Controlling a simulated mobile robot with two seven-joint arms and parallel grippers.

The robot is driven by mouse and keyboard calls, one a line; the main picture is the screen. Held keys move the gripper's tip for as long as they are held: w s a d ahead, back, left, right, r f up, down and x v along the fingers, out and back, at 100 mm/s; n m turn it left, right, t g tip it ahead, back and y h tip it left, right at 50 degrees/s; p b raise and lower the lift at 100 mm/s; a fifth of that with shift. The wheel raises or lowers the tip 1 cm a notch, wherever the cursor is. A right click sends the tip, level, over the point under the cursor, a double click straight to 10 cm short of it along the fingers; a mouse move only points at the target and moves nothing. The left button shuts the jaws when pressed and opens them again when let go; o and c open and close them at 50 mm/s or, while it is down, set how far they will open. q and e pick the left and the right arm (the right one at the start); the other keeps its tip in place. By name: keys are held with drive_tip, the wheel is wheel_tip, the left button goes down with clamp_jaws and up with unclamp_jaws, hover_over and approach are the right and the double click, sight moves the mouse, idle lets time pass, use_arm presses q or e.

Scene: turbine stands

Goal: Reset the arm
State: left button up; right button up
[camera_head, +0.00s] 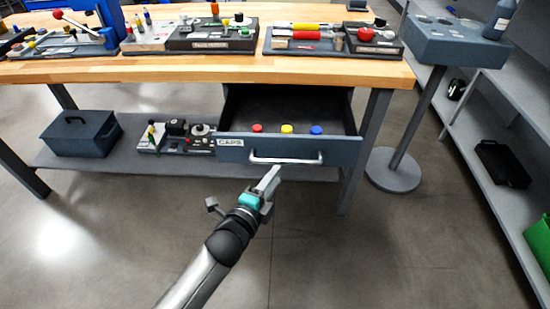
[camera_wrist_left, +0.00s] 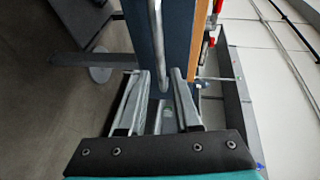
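My left gripper (camera_head: 270,178) is just in front of and below the handle (camera_head: 286,158) of the open drawer. In the left wrist view, the two fingers (camera_wrist_left: 159,76) stand apart. The silver handle bar (camera_wrist_left: 160,45) lies in line with the gap between them, with no clear grip on it. The drawer (camera_head: 190,147) is pulled out from under the workbench and has a label that looks like "CAPS". A red cap (camera_head: 257,128), a yellow cap (camera_head: 287,129) and a blue cap (camera_head: 316,130) are in it. My right gripper is not in view.
The wooden workbench (camera_head: 200,70) carries several trays of parts. A dark box (camera_head: 82,133) and a small tray of parts are on the lower shelf. A round-footed stand (camera_head: 394,170) and grey shelving are at the right. The floor in front is clear.

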use_arm(q)
drive_tip(key=s+a+f+n+g+y, duration=0.1)
drive_tip(key=s+a+f+n+g, duration=0.2)
drive_tip(key=f, duration=0.5)
drive_tip(key=s+a+f+n+g+y, duration=0.1)
drive_tip(key=s+a+f+n+y, duration=0.15)
drive_tip(key=s+a+f, duration=0.4)
drive_tip(key=s+f+n+g+y, duration=0.1)
drive_tip(key=s+f+n+g, duration=0.2)
drive_tip(key=f, duration=0.6)
drive_tip(key=s+a+f+n+g, duration=0.2)
drive_tip(key=s+f+n, duration=0.1)
drive_tip(key=s, duration=0.6)
drive_tip(key=s+a+f+n+g+y, duration=0.1)
drive_tip(key=s+a+f+n+g, duration=0.1)
drive_tip(key=s+f, duration=0.4)
drive_tip(key=s+a+f+n+g+y, duration=0.1)
drive_tip(key=s+a+f+n, duration=0.3)
drive_tip(key=s, duration=0.9)
drive_tip(key=shift+a+f+n+g, duration=0.2)
drive_tip(key=shift+f+n+g, duration=0.2)
drive_tip(key=shift+n+g, duration=0.45)
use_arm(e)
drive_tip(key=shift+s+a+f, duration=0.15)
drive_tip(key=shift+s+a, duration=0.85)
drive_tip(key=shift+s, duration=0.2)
